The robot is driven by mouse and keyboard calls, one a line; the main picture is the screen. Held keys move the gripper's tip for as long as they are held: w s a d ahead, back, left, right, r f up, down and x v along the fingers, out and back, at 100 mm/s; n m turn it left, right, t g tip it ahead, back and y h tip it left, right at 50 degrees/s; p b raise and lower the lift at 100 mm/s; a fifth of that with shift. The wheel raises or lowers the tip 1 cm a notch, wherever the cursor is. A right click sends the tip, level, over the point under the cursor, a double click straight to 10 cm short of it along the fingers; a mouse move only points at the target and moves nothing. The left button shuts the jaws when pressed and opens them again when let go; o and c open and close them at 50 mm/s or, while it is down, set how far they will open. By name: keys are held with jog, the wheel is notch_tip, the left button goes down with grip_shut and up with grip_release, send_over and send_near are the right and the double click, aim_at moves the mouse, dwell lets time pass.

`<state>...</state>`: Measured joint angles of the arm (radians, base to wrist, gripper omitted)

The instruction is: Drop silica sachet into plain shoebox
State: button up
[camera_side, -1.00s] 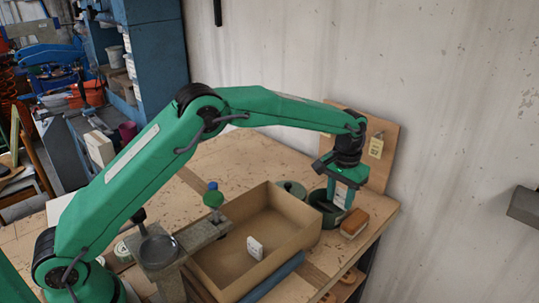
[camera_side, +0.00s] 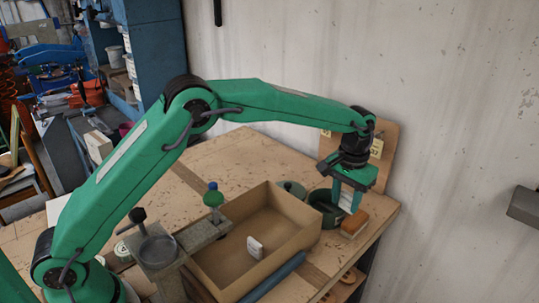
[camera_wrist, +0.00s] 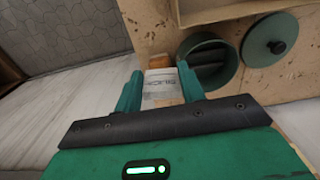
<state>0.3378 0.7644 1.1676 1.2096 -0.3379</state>
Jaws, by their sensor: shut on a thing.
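My gripper (camera_side: 347,207) is shut on a white silica sachet (camera_side: 347,198) and holds it above the right end of the bench. In the wrist view the printed sachet (camera_wrist: 160,90) sits between my two green fingers (camera_wrist: 160,74). The plain shoebox (camera_side: 285,208) is an open tan cardboard box in the middle of the bench, left of my gripper. A small white sachet (camera_side: 255,247) stands inside it. Part of the box's wall (camera_wrist: 240,10) shows at the top of the wrist view.
An open round green tin (camera_side: 319,199) with dark contents stands between the box and my gripper; its lid (camera_side: 292,188) lies nearby. A red-brown block with a pale base (camera_side: 355,222) lies just below my fingers.

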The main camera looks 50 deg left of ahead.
jog(key=shift+s+a+r, duration=0.1)
jog(key=s+a+r, duration=0.4)
jog(key=s+a, duration=0.1)
jog(key=s, duration=0.5)
jog(key=s+a+r, duration=0.5)
jog(key=s+a, duration=0.1)
jog(key=s, duration=0.4)
jog(key=shift+s+a, duration=0.15)
jog(key=shift+a, duration=0.1)
jog(key=shift+f, duration=0.15)
jog(key=shift+f, duration=2.9)
